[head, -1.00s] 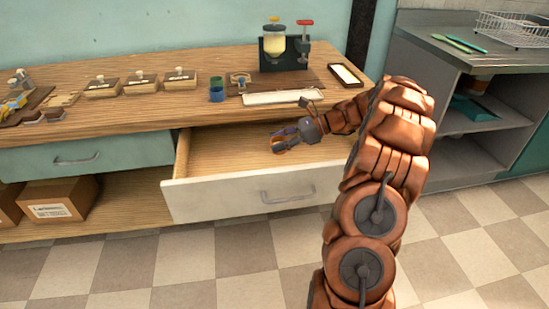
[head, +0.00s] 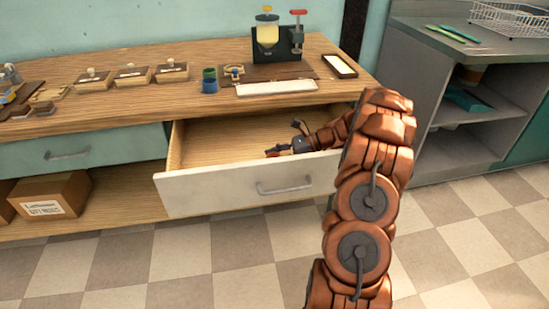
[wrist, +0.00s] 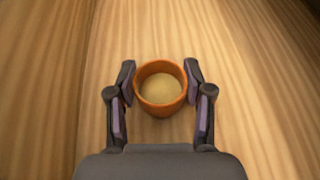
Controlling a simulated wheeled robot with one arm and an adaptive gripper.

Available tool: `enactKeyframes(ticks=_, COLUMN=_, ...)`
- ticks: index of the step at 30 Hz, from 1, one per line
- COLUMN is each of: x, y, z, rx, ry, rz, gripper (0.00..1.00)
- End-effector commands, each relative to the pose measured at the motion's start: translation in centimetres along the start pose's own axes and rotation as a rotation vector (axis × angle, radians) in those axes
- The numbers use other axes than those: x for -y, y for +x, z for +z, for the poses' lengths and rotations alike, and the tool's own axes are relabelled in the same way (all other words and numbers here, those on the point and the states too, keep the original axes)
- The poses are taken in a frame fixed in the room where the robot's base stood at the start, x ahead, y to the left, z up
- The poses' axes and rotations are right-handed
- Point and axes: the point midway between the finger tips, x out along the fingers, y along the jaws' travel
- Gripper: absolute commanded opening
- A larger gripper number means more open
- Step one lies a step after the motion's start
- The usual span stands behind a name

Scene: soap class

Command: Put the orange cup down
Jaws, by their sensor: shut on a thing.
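The orange cup (wrist: 160,102) sits between the two fingers of my gripper (wrist: 160,70) in the wrist view, with a tan surface inside it. The fingers touch it on both sides and are shut on it. Wood grain of the drawer shows around and below the cup; whether its base touches the floor cannot be told. In the head view my gripper (head: 280,150) is low inside the open drawer (head: 215,146), just behind its white front. The cup is mostly hidden there.
The wooden counter (head: 150,105) above the drawer holds blue and green cups (head: 209,82), a white strip (head: 276,88), soap stamps and a dispenser (head: 268,37). A grey shelf unit (head: 455,150) stands at right. The drawer's left part looks empty.

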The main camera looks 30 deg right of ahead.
Motion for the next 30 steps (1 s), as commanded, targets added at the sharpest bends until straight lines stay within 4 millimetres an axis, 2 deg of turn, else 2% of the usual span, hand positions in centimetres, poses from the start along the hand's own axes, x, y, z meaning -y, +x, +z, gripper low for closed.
enactKeyframes(ticks=6, x=0.0, y=0.0, z=-0.1, rx=0.000, ry=0.000, rz=0.000, gripper=0.27)
enactKeyframes(ticks=7, x=0.0, y=0.0, z=-0.1, rx=0.000, ry=0.000, rz=0.000, gripper=0.53)
enactKeyframes(ticks=14, x=0.0, y=0.0, z=-0.1, rx=0.000, ry=-0.001, rz=0.000, gripper=0.76)
enactKeyframes(ticks=25, x=0.0, y=0.0, z=0.1, rx=-0.001, ry=-0.001, rz=-0.001, gripper=0.76)
enactKeyframes(ticks=30, x=0.1, y=-2.0, z=0.2, rx=0.000, ry=-0.004, rz=-0.003, gripper=0.76)
